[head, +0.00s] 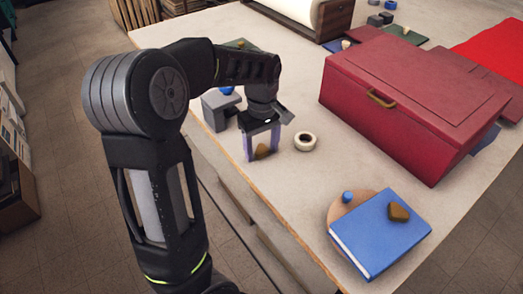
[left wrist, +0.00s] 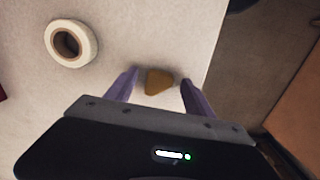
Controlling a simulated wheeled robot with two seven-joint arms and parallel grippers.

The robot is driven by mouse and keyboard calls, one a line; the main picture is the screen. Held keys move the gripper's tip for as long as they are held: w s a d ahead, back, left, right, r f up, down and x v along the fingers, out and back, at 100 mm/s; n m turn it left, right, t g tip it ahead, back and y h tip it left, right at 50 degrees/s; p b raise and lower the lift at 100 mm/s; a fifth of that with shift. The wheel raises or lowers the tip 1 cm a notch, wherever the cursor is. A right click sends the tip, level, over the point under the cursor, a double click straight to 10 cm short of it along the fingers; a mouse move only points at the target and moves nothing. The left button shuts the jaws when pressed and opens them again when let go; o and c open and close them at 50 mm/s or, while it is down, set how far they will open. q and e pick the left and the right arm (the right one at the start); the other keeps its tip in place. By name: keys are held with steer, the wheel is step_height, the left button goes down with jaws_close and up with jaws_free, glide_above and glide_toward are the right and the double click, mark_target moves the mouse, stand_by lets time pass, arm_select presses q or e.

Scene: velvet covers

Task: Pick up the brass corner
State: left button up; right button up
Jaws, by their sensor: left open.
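A brass corner (head: 262,152), small and brownish gold, lies on the table near its left edge. In the left wrist view the brass corner (left wrist: 159,82) sits between the two purple fingertips, with a gap on each side. My left gripper (head: 261,150) is open and points down over it; it also shows in the left wrist view (left wrist: 158,85). A second brass-coloured piece (head: 399,211) lies on top of a blue book (head: 380,238). My right gripper is not in view.
A roll of cream tape (head: 305,141) lies just right of my left gripper. A large red box (head: 415,100) with a brass handle stands at the right. A grey block (head: 221,108) stands behind the gripper. The table's left edge is close by.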

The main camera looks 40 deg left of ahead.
mark_target(262, 151)
arm_select(q)
jaws_close()
stand_by(0.6)
steer(key=shift+r, duration=0.1)
step_height(262, 151, up, 10)
steer(key=shift+b, duration=0.3)
stand_by(0.6)
